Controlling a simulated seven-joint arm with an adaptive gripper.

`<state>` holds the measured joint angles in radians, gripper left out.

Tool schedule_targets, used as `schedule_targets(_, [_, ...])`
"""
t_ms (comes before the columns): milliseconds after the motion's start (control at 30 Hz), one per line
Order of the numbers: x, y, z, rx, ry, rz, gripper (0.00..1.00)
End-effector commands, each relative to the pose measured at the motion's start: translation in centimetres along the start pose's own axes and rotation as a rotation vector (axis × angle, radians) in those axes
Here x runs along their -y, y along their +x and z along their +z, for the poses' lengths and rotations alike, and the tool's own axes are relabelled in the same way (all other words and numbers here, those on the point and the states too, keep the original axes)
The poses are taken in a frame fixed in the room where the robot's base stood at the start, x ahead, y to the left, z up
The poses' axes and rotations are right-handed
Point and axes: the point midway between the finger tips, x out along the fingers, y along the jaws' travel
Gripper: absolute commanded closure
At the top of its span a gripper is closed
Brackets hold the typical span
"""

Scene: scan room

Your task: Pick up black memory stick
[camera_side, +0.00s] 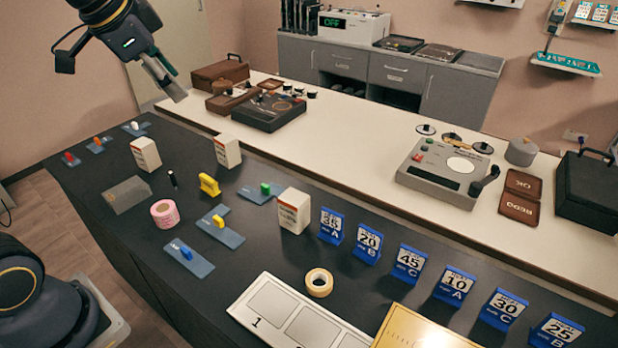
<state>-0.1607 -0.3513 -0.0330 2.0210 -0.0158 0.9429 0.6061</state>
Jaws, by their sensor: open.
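A small dark upright object (172,179), which looks like the black memory stick, stands on the dark table mat, left of a yellow block (209,185). It is too small in the side view to make out details. My gripper (170,82) is at the upper left, high above the far left part of the table and well apart from the stick. It is open, and I see nothing between its fingers.
White boxes (293,210), a grey block (127,195) and a pink tape roll (164,213) surround the stick. Blue plates with coloured pieces (188,258) lie nearby. Blue number cards (368,243), a tape ring (319,282) and a numbered white board (262,312) are further right.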

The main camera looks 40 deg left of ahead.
Motion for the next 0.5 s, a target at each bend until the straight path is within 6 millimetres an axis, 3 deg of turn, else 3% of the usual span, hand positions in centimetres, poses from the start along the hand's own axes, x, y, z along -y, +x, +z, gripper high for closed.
schedule_targets(133, [7.3, 5.0, -1.8, 0.087, 0.041, 0.009, 0.48])
schedule_targets(267, [14.1, 10.9, -0.4, 0.16, 0.035, 0.04, 0.48])
schedule_targets(400, [20.2, 18.0, 4.7, 0.232, -0.031, 0.093, 0.48])
schedule_targets(500, [22.8, 22.5, 9.5, 0.276, -0.116, 0.134, 0.48])
